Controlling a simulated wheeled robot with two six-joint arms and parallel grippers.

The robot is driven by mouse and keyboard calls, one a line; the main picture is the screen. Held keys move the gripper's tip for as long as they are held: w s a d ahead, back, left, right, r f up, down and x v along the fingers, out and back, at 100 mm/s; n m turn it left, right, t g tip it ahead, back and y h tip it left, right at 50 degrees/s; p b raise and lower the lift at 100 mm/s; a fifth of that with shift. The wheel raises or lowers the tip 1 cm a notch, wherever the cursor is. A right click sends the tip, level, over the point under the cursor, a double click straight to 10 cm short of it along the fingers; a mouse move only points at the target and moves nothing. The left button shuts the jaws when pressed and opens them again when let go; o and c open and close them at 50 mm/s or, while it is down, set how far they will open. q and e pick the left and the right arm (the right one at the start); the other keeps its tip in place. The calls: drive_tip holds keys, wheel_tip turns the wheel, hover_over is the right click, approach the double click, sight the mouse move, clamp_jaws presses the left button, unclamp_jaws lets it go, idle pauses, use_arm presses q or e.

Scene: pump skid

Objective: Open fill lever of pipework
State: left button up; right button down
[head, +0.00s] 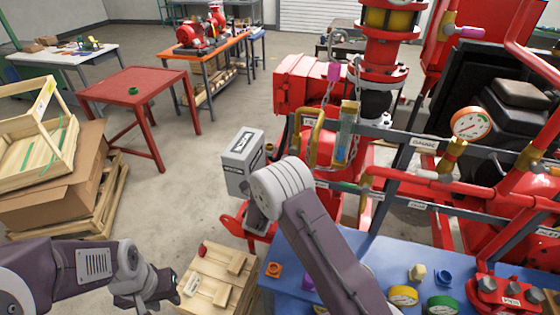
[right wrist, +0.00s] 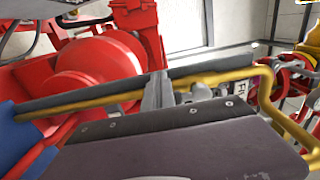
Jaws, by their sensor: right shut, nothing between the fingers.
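The red pipework with a yellow bent pipe (head: 317,138) stands right of centre in the head view. A small white label (head: 310,121) sits by the pipe. In the right wrist view the yellow pipe (right wrist: 262,82) runs across beyond my gripper, near a label (right wrist: 239,98) whose visible letters start with "FI". I cannot clearly pick out the fill lever. My right gripper (right wrist: 158,88) is shut and empty close to the pipe; contact cannot be told. My own arm hides it in the head view. My left gripper (head: 163,288) is low at left, its jaws unclear.
A grey box (head: 243,160) stands beside my right arm. A blue bench (head: 345,243) with gauges and fittings and a wooden crate (head: 238,293) lie in front. A red table (head: 130,88) stands at left. Open floor lies between the table and the skid.

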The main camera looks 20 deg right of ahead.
drive_tip(key=p+v, duration=0.1)
drive_tip(key=v, duration=0.8)
drive_tip(key=shift+w+a, duration=0.25)
drive_tip(key=shift+a, duration=0.15)
idle(0.5)
